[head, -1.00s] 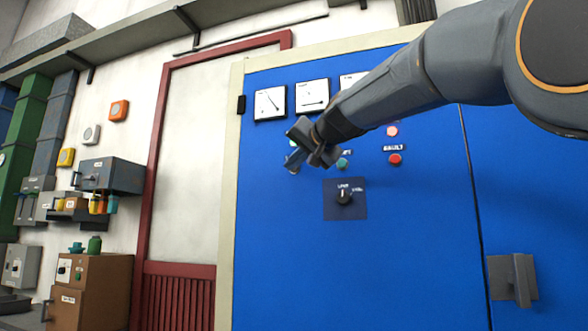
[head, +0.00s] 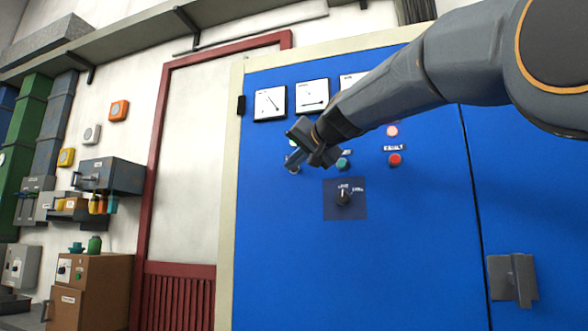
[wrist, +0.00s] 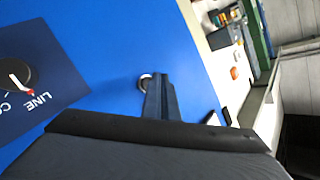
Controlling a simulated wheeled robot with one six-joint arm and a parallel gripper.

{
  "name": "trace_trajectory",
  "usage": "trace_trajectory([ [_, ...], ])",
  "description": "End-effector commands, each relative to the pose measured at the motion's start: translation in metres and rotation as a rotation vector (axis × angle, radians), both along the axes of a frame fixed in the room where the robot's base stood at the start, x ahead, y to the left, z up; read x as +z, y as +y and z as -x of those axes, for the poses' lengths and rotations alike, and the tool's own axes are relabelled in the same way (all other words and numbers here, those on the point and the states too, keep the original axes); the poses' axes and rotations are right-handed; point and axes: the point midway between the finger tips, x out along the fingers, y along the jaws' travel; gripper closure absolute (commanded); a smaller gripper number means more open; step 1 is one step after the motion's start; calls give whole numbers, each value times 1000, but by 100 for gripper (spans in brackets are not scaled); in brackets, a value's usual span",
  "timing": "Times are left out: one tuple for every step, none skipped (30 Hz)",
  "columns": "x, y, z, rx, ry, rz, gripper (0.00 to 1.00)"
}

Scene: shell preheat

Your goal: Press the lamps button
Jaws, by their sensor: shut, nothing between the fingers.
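My gripper (head: 294,160) is shut and empty, held in front of the upper left of the blue cabinet (head: 420,240). No readable lamps label shows.
A black selector knob (head: 344,198) on a dark plate sits below the buttons; it also shows in the wrist view (wrist: 14,76). Dial gauges (head: 270,103) line the cabinet top. A grey handle (head: 511,280) sticks out at lower right. A red-framed door (head: 155,170) stands left.

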Motion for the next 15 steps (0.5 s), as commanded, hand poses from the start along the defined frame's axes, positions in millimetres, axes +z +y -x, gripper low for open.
trace_trajectory([
  [0,-1,-1,0,0,0,100],
  [0,-1,-2,-1,0,0,100],
  [0,-1,-3,-1,0,0,100],
  [0,-2,-5,-1,0,0,100],
  [0,-2,-6,-1,0,0,100],
  [0,-3,-7,-1,0,0,100],
  [-1,-3,-8,-1,0,0,100],
  [0,-3,-8,-1,0,0,100],
  [0,-3,-8,-1,0,0,100],
  [0,-3,-8,0,0,0,100],
  [0,-3,-8,0,0,0,100],
  [0,-3,-8,0,0,0,100],
  [0,-3,-8,0,0,0,100],
  [0,-3,-8,0,0,0,100],
  [0,-3,-8,0,0,0,100],
])
